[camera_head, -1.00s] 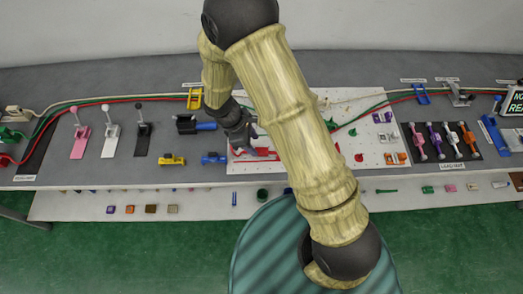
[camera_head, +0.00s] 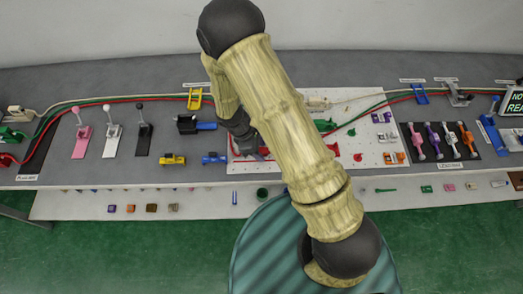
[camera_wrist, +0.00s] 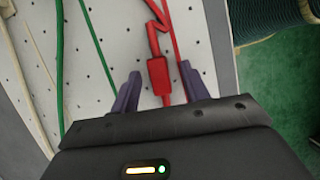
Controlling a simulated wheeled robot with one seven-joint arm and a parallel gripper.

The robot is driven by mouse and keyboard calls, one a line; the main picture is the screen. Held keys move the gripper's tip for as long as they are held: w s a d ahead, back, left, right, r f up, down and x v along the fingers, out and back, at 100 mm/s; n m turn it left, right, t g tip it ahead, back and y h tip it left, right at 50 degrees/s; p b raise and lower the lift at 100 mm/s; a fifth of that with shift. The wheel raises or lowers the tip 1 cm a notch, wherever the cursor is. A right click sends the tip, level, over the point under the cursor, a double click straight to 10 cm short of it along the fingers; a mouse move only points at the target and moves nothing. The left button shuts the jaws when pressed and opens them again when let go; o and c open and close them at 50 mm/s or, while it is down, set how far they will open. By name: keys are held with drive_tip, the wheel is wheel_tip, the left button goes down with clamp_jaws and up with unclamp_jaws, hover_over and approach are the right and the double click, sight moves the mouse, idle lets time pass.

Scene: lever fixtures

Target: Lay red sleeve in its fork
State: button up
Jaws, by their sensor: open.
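A red block-shaped piece (camera_wrist: 158,76) on a red cable, which looks like the red sleeve, lies on a white pegboard (camera_wrist: 95,70) in the wrist view. My gripper (camera_wrist: 160,70) is open, with one dark finger on each side of the piece and visible gaps between. In the head view my gripper (camera_head: 248,146) is low over the left part of the pegboard, and my arm hides much of it. A small red part (camera_head: 358,157) stands on the board to the right of my arm. I cannot tell which part is the red fork.
Green and pale cables run beside the red one in the wrist view. A blue fixture (camera_head: 215,158) and a yellow one (camera_head: 172,159) stand left of the board. Levers (camera_head: 143,130) stand farther left. Purple and orange pieces sit on the board's right side.

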clamp_jaws()
idle(0.3)
